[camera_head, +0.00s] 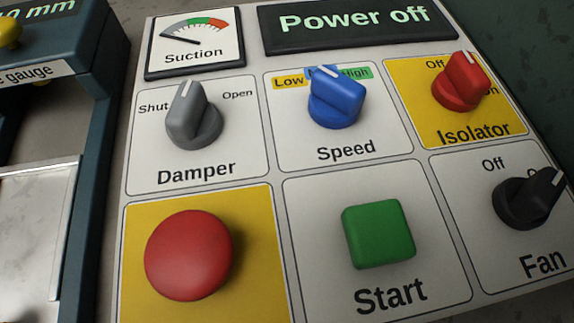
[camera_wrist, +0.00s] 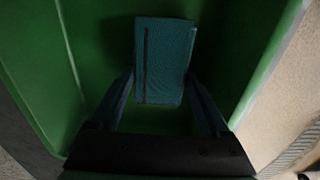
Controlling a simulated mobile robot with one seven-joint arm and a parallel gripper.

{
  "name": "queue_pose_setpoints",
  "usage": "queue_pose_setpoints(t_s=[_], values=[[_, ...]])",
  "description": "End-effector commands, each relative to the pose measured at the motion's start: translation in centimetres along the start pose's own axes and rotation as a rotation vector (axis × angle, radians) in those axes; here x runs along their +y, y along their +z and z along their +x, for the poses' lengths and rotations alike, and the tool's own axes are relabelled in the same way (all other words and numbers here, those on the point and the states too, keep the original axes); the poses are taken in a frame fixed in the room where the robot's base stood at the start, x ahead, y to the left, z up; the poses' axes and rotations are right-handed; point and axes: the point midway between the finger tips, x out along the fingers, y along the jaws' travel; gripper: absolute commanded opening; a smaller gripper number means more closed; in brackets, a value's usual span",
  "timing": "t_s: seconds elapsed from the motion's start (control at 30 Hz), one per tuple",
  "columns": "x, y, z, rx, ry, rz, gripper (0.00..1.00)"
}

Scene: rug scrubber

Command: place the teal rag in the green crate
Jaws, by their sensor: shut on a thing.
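In the wrist view, the teal rag (camera_wrist: 166,50) is a folded rectangle with a dark line along its left side. My gripper (camera_wrist: 161,82) is shut on it, with one finger at each side. The rag is held over or within the green crate (camera_wrist: 265,62), whose green walls surround it in the picture. I cannot tell whether the rag touches the crate's floor. Neither the rag, the crate nor my gripper shows in the head view.
The head view shows a control panel with a "Power off" display (camera_head: 350,24), a red button (camera_head: 188,255), a green Start button (camera_head: 378,234) and several knobs. A gauge machine (camera_head: 60,80) stands at left. Pale floor (camera_wrist: 291,100) lies right of the crate.

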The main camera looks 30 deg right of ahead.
Motion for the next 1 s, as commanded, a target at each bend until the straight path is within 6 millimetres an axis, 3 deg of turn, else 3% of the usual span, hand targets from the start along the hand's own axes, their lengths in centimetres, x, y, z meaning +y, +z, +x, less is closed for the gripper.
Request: queue_pose_setpoints(t_s=[0.03, 0.1, 0.47, 0.5, 0.6, 0.87, 1.0], values=[[0.0, 0.0, 1.3, 0.000, 0.000, 0.000, 0.26], [0.0, 0.0, 1.9, 0.000, 0.000, 0.000, 0.26], [0.0, 0.0, 2.1, 0.000, 0.000, 0.000, 0.26], [0.0, 0.0, 2.1, 0.000, 0.001, 0.000, 0.84], [0.0, 0.0, 2.0, 0.000, 0.001, 0.000, 1.00], [0.0, 0.0, 1.9, 0.000, 0.000, 0.000, 1.00], [0.1, 0.0, 0.2, 0.000, 0.002, 0.000, 1.00]])
